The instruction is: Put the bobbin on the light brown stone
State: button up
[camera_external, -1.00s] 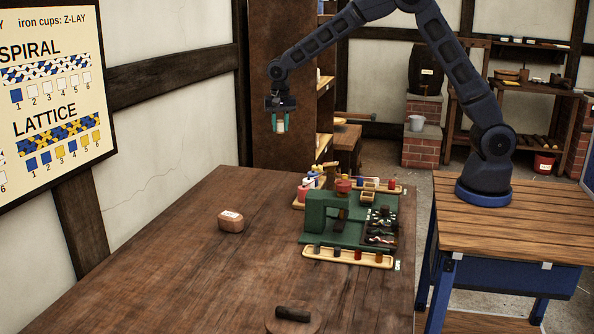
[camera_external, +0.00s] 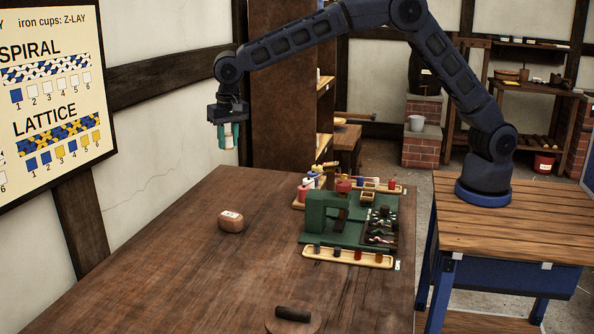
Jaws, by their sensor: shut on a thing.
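My gripper (camera_external: 228,137) is shut on a pale, whitish bobbin (camera_external: 228,143) with teal fingers on either side of it. It holds the bobbin upright, high above the far left part of the dark wooden table (camera_external: 180,270). The light brown stone (camera_external: 231,222) sits on the table, left of the green machine, with a small white label on top. The gripper and bobbin are above the stone in the picture and well apart from it. Nothing rests on the stone.
A green machine (camera_external: 318,215) stands right of the stone. A wooden tray with several coloured bobbins (camera_external: 347,257) lies in front of it. A round board with a dark cylinder (camera_external: 292,314) is at the front. The table left of the stone is clear.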

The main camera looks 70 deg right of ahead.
aim_at(229, 214)
jog(key=shift+n, duration=0.3)
jog(key=a+f, duration=0.1)
jog(key=f, duration=0.5)
jog(key=a+f, duration=0.1)
jog(key=f, duration=0.6)
jog(key=a+f, duration=0.1)
jog(key=f, duration=0.5)
jog(key=shift+s+f, duration=0.25)
jog(key=shift+f, duration=0.05)
jog(key=shift+f, duration=0.15)
jog(key=o, duration=1)
jog(key=shift+c, duration=0.2)
